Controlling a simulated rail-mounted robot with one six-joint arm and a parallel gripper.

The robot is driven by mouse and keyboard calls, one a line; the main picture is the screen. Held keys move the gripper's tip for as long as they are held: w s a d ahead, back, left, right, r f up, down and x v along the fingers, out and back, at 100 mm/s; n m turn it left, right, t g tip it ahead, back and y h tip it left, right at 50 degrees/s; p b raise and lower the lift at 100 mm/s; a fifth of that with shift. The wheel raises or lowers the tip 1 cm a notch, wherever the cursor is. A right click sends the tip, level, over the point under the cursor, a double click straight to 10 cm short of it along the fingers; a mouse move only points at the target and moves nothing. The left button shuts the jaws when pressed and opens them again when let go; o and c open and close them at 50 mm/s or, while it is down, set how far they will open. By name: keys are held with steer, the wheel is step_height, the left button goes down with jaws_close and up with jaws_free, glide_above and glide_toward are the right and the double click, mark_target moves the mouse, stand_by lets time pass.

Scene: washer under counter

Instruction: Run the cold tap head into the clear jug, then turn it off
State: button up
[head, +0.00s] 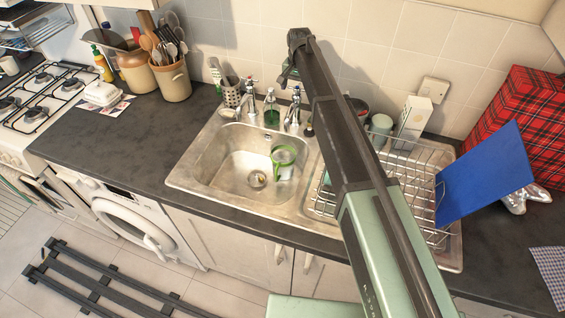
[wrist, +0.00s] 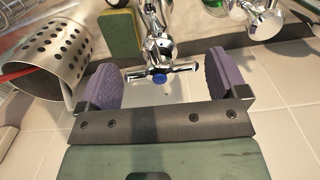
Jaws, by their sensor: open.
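The clear jug (head: 283,163), with a green rim, stands in the sink basin below the right-hand tap (head: 294,108). I see no water stream. In the wrist view the cold tap head (wrist: 158,79) is a chrome crossbar with a blue cap. My gripper (wrist: 161,83) is open, with one purple fingertip on each side of this tap head. I see gaps between the fingers and the crossbar, and nothing is held. In the head view my gripper (head: 289,74) is small and partly hidden by my arm, just above the right-hand tap.
The left-hand tap (head: 251,100) and a green soap bottle (head: 271,108) stand close by. The wrist view shows a perforated holder (wrist: 50,58) and a sponge (wrist: 119,32) near the tap. A wire dish rack (head: 415,165) with a blue board (head: 485,172) is at right. Tiled wall stands behind.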

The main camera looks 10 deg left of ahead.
step_height(320, 180, up, 7)
steer(key=p, duration=0.6)
steer(key=shift+r, duration=0.1)
